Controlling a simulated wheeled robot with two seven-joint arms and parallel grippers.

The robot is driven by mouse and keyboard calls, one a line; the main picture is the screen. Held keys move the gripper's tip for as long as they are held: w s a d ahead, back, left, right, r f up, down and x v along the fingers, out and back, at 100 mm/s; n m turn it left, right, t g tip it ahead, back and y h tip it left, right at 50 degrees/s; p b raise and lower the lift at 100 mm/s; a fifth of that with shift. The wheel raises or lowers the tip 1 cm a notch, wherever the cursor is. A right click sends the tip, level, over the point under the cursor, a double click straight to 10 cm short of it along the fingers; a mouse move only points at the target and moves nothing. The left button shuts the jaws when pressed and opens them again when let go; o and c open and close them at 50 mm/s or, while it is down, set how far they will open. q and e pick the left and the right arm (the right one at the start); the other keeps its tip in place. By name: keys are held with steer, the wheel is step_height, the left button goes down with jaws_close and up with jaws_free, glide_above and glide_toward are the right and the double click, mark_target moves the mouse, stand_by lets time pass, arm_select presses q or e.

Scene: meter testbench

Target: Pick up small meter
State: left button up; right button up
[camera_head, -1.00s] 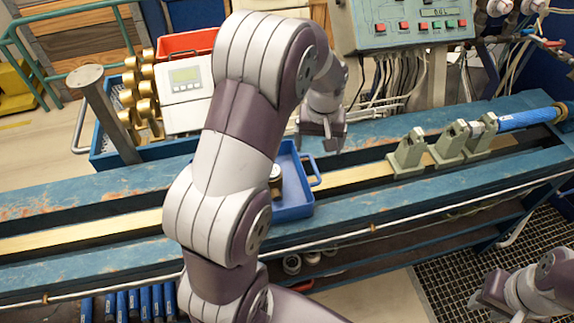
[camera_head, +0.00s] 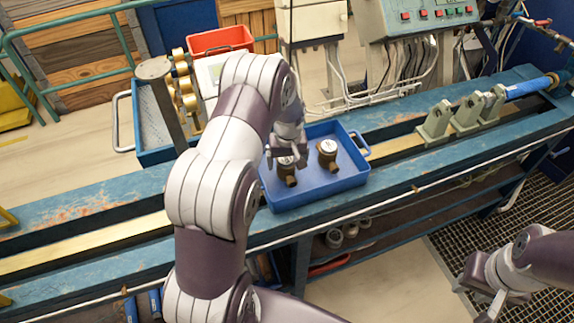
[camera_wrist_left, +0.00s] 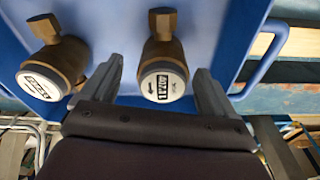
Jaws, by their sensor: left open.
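Two small brass meters with white round faces stand in a blue tray on the bench. The left one (camera_head: 287,172) is under my left gripper (camera_head: 288,154), and the right one (camera_head: 328,154) stands clear beside it. In the left wrist view, my left gripper is open, and one meter (camera_wrist_left: 163,82) sits between its two fingers with no clear contact. The other meter (camera_wrist_left: 52,68) lies outside the fingers, to the left. My right gripper (camera_head: 480,297) is at the lower right, away from the tray, with its fingers apart and empty.
The blue tray (camera_head: 318,191) has raised walls and a handle at its right end. Grey clamps (camera_head: 437,121) stand on the bench rail to the right. A metal post (camera_head: 163,100) and a bin of brass parts stand at the back left. Bench shows bare between tray and clamps.

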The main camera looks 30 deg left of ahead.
arm_select(q)
steer(key=shift+s+a+f, duration=0.1)
steer(key=shift+a+f, duration=0.05)
steer(key=shift+f, duration=0.35)
steer(key=shift+s+a+f, duration=0.1)
steer(key=shift+a+f, duration=0.05)
steer(key=shift+f, duration=0.35)
steer(key=shift+w+f, duration=0.2)
steer(key=shift+w, duration=0.05)
steer(key=shift+d, duration=0.15)
steer(key=c, duration=0.8)
steer(key=shift+r, duration=0.1)
steer(key=c, duration=0.7)
